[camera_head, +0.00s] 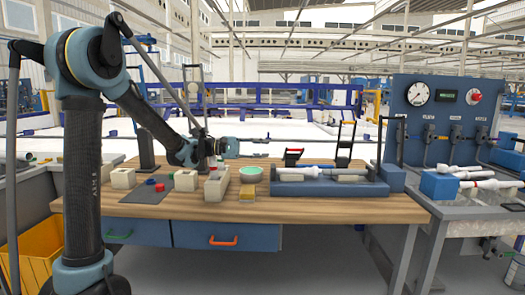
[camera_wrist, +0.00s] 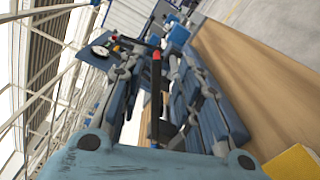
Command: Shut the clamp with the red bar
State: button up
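The clamp with the red bar (camera_head: 294,151) stands at the left end of the blue fixture (camera_head: 325,188) in the head view. Its bar sits above the fixture on dark side arms; its exact tilt is unclear. In the wrist view its red part (camera_wrist: 156,55) shows ahead, in the gap between my fingers. My gripper (camera_head: 261,148) points right, to the left of this clamp and apart from it. In the wrist view my gripper (camera_wrist: 160,66) is open, with its fingers spread and nothing visibly held. A white pipe (camera_head: 312,171) lies along the fixture.
A second clamp with a yellow bar (camera_head: 348,123) stands upright on the fixture's right part. A gauge panel (camera_head: 440,115) rises at the right. The bench front (camera_head: 330,212) is clear.

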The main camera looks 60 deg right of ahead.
jog(key=v, duration=0.6)
dwell(0.6)
jog(key=shift+c, duration=0.5)
